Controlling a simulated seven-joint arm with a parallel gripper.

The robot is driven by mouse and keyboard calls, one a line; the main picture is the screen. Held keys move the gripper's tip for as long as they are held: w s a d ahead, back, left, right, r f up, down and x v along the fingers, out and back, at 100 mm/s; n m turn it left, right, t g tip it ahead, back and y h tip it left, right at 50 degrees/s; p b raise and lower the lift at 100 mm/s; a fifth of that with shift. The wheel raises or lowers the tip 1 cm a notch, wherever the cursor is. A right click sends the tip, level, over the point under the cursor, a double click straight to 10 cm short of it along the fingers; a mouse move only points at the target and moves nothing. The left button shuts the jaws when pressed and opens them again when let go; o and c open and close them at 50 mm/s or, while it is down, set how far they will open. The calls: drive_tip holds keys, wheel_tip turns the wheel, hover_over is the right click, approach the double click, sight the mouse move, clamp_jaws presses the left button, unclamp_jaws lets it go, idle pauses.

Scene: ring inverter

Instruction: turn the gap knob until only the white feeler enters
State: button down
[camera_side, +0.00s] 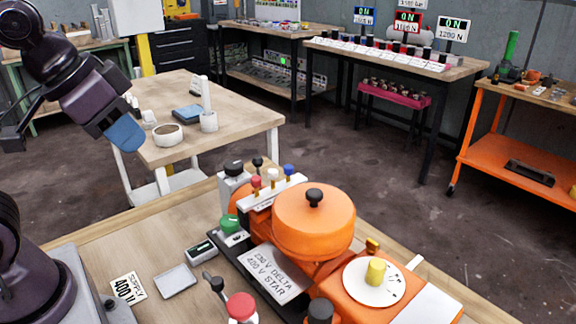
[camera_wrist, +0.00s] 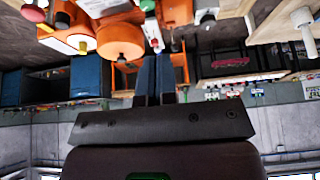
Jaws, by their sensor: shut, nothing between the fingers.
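The orange machine (camera_side: 345,245) stands on the front bench. A yellow knob (camera_side: 376,271) sits on a white marked dial (camera_side: 357,287) at its right end; I cannot tell for sure that this is the gap knob. A white feeler (camera_side: 272,176) stands between a red-topped feeler (camera_side: 256,183) and a blue-topped feeler (camera_side: 289,171) in a pale rack behind the round orange cover (camera_side: 325,220). My gripper (camera_wrist: 156,58) shows in the wrist view with its two dark blue fingers together and empty. It is away from the machine, whose orange parts show at the top left there.
A red button (camera_side: 241,307) and a black knob (camera_side: 320,311) stand at the bench's front. A supply card (camera_side: 128,289) and a grey tray (camera_side: 176,281) lie left of the machine. A wooden table (camera_side: 235,113) with a white bowl (camera_side: 168,134) stands behind.

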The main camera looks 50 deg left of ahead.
sight(288, 166)
idle(0.3)
drive_tip(key=c, duration=1.6)
unclamp_jaws()
drive_tip(key=o, duration=0.4)
drive_tip(key=shift+w+f, duration=0.15)
drive_tip(key=shift+f, duration=0.25)
drive_tip(key=shift+o, duration=0.9)
drive_tip(key=w+d+g, duration=0.1)
drive_tip(key=w+g, duration=0.1)
drive_tip(key=w, duration=0.9)
drive_tip(key=w+d+f+g, duration=0.1)
drive_tip(key=w+d+g, duration=0.1)
drive_tip(key=w, duration=1)
drive_tip(key=shift+w+g, duration=0.25)
drive_tip(key=shift+g, duration=0.45)
drive_tip(key=f, duration=0.7)
drive_tip(key=w+f, duration=0.1)
drive_tip(key=f, duration=0.2)
drive_tip(key=shift+w+f, duration=0.1)
drive_tip(key=shift+f, duration=0.2)
